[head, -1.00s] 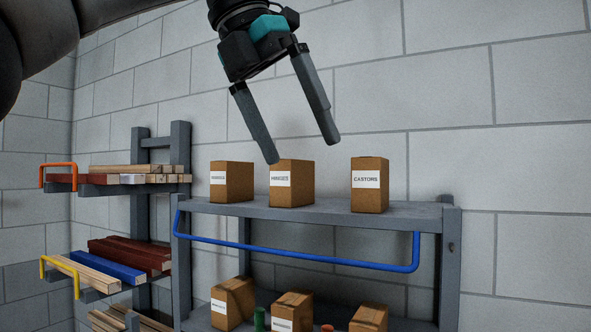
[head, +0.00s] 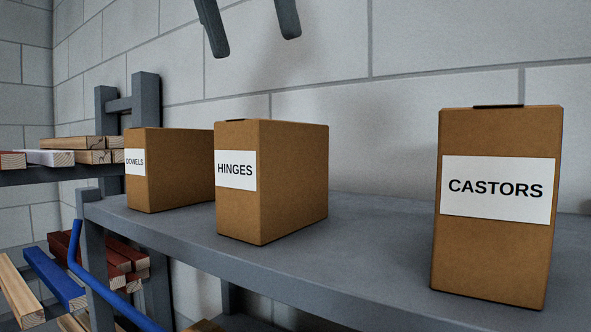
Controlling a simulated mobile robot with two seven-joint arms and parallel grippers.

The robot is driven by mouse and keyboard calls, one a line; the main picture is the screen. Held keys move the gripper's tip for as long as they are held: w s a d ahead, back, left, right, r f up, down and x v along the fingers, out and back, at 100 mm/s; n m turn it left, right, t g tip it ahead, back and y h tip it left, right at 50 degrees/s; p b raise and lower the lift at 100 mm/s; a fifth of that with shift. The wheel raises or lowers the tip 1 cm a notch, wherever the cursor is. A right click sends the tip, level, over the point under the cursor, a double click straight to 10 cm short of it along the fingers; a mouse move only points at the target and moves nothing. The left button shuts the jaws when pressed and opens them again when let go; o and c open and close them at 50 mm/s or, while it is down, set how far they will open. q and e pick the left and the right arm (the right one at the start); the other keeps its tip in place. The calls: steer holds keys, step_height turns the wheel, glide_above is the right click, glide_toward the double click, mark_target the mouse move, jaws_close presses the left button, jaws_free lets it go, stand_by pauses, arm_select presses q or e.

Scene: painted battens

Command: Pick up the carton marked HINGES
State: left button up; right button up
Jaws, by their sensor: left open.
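The brown carton marked HINGES (head: 290,180) stands upright on the grey shelf, in the middle of the three cartons there. Its white label faces front left. My left gripper (head: 250,42) is open and empty at the top of the head view, above the HINGES carton and apart from it. Only its two fingers show; the rest is cut off by the frame. My right gripper is not in view.
The carton marked DOWELS (head: 180,175) stands close left of HINGES. The carton marked CASTORS (head: 495,245) stands to the right, with bare shelf (head: 380,235) between. A blue rail (head: 105,280) runs below the shelf's front; painted battens (head: 55,278) lie at left.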

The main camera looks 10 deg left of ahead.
mark_target(284, 163)
arm_select(q)
steer(key=shift+w, duration=0.15)
steer(key=shift+s+d+f, duration=0.1)
steer(key=shift+s+f, duration=0.15)
steer(key=shift+f, duration=0.35)
steer(key=shift+w+d+f, duration=0.1)
steer(key=shift+w+f, duration=0.25)
steer(key=shift+f, duration=0.15)
steer(key=shift+x, duration=6.25)
steer(key=shift+w, duration=0.15)
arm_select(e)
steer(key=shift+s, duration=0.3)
